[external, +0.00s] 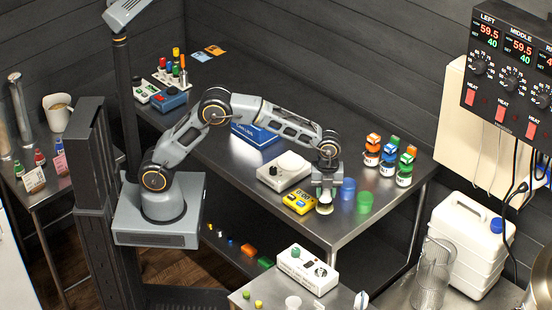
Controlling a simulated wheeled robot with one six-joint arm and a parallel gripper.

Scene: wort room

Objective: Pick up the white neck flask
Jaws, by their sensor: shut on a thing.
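My gripper (326,193) points down over the front right part of the steel bench (295,215). It is shut on a small pale flask (324,208), taken to be the white neck flask. Only its lower part shows below the jaws; its neck is hidden by my gripper. I cannot tell whether it touches the bench or is just above it.
Several flasks with orange, blue and green tops (389,152) stand farther right.

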